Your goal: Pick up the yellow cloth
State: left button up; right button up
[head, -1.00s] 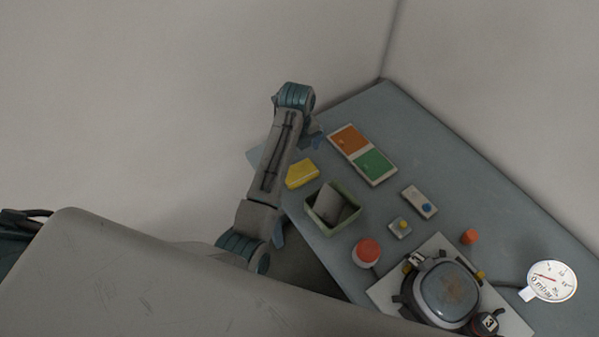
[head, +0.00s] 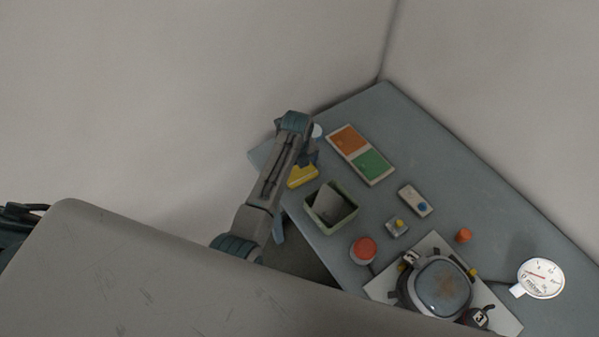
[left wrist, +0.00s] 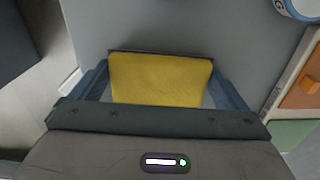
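The yellow cloth (head: 302,177) lies near the left edge of the grey table, partly hidden by my left gripper (head: 308,155) above it. In the left wrist view the cloth (left wrist: 160,80) shows as a flat yellow piece with a dark strip along its far edge. My left gripper (left wrist: 160,88) is open there, with one blue finger on each side of the cloth. I cannot tell whether the fingers touch it. My right gripper is not in view.
The table (head: 440,135) carries an orange and green tray (head: 387,181) behind the cloth and an open green box (head: 354,212) in front of it. A white round item (left wrist: 299,6) is near the gripper. A red button (head: 364,248) and a gauge (head: 541,279) stand farther right.

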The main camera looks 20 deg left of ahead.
aim_at(297, 169)
pick_arm(q)
jog(key=shift+c, duration=0.9)
jog(key=shift+r, duration=0.15)
jog(key=shift+r, duration=0.25)
notch_tip(297, 169, up, 9)
jog(key=b, duration=0.3)
jog(key=shift+r, duration=0.15)
